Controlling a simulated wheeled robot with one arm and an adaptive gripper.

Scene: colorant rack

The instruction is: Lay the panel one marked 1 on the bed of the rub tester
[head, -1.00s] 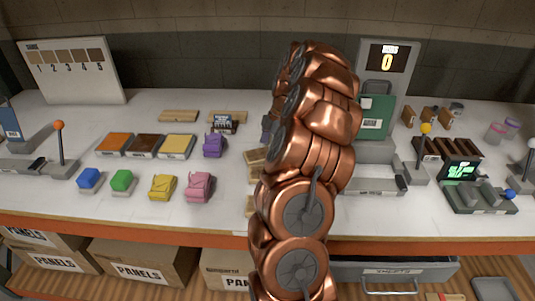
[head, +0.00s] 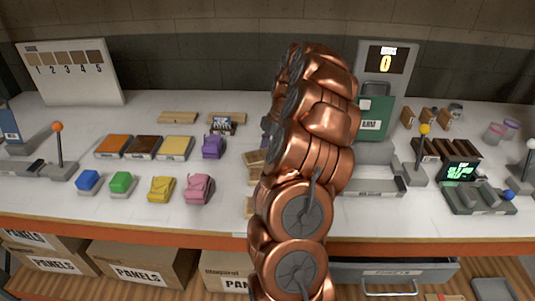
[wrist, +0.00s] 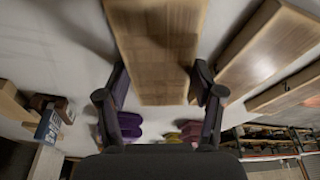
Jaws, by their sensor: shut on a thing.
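My gripper (wrist: 160,95) is shut on a pale wooden panel (wrist: 155,45), which lies between its two dark fingers in the wrist view. No number is readable on the panel's visible face, so I cannot tell its mark. In the head view my copper arm hides most of the gripper and the held panel. A grey apparatus that looks like the rub tester stands right of my arm, under a display (head: 386,60) reading 0. Its flat grey bed (head: 372,186) is partly behind my arm and looks empty.
Wooden panels (head: 254,160) lie just left of my arm, partly hidden. A green case (head: 376,115) stands behind the bed. A yellow-knobbed lever (head: 425,145) rises at the bed's right.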

